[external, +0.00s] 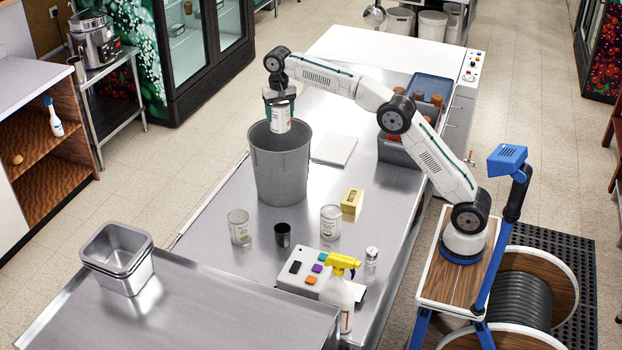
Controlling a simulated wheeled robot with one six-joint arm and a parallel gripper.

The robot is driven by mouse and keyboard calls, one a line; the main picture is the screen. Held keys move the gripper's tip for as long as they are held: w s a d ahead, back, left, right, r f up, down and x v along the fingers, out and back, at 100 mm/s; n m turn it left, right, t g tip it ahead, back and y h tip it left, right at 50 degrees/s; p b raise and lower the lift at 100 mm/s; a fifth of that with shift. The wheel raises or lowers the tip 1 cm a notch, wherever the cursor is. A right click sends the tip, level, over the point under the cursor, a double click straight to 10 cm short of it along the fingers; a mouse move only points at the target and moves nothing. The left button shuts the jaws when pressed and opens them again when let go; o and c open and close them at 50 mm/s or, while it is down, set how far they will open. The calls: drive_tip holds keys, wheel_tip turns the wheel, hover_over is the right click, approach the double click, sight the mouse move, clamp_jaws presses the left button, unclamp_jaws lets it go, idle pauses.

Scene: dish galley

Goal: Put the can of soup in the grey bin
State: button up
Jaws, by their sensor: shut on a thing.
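My gripper (279,98) is shut on a white-labelled can (281,118) with a metal rim. It holds the can upright over the mouth of the grey bin (281,170). The can's lower end is about level with the bin's far rim in the picture, and I cannot tell whether it is inside the opening. The bin stands upright on the steel counter. The labels are too small to read.
A black cup (282,235), a yellow box (352,204), a salt shaker (371,257) and a yellow-topped spray bottle (340,290) stand near the front. A white board (334,150) lies right of the bin. A grey crate (400,152) holds bottles. Steel pans (117,258) sit front left.

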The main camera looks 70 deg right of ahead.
drive_tip(key=shift+w+a+f, duration=0.2)
drive_tip(key=shift+f, duration=0.2)
wheel_tip(320, 180, down, 27)
drive_tip(key=shift+f, duration=0.15)
drive_tip(key=shift+f, duration=0.2)
drive_tip(key=o, duration=1.4)
drive_tip(key=shift+o, duration=0.2)
drive_tip(key=shift+s, duration=0.1)
wheel_tip(320, 180, up, 12)
drive_tip(key=shift+r, duration=0.2)
